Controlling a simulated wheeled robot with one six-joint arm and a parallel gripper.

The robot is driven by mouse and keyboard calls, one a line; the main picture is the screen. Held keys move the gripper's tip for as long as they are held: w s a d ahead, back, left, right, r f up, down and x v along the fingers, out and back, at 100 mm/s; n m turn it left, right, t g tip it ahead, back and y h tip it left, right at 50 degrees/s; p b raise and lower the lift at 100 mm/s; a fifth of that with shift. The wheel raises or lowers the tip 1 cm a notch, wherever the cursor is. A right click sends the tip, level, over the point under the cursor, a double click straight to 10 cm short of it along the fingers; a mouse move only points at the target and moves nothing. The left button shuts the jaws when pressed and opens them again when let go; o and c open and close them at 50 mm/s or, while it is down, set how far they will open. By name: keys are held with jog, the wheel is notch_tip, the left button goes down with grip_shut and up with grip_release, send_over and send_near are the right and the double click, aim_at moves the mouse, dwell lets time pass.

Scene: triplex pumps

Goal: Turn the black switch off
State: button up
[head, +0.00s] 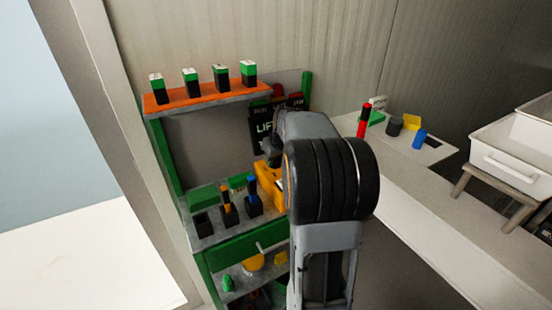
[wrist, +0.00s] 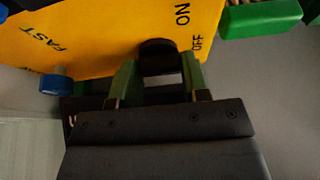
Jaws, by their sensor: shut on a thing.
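In the wrist view the black switch (wrist: 158,56) is a dark round knob at the lower edge of a yellow panel (wrist: 110,32) marked FAST, ON and OFF. The OFF label is just right of the switch and ON is above it. My gripper (wrist: 157,72) has its two greenish fingers on either side of the switch and is shut on it. I cannot tell which way the switch points. In the head view the yellow box (head: 268,187) sits on the green bench, partly hidden by my arm, which hides the switch there.
A blue knob (wrist: 57,84) and a green handle (wrist: 262,22) flank the switch in the wrist view. In the head view, an orange shelf (head: 205,96) holds several green-and-black boxes. Blue and yellow-handled tools (head: 229,212) stand left of the yellow box.

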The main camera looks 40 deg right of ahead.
jog(key=o, duration=0.6)
jog(key=shift+o, duration=0.2)
jog(key=v, duration=1.3)
jog(key=shift+s+r+p, duration=0.15)
jog(key=shift+r+p, duration=0.2)
jog(key=shift+r, duration=0.05)
jog(key=s+a+f+n+p, duration=0.1)
jog(key=s+a+f, duration=0.3)
jog(key=a, duration=0.7)
jog(key=s+a+f+p, duration=0.4)
jog(key=s+a, duration=0.4)
jog(key=a, duration=0.3)
jog(key=shift+f+n+g+y, duration=0.15)
jog(key=shift+n+g+y, duration=0.15)
jog(key=shift+n+g, duration=0.1)
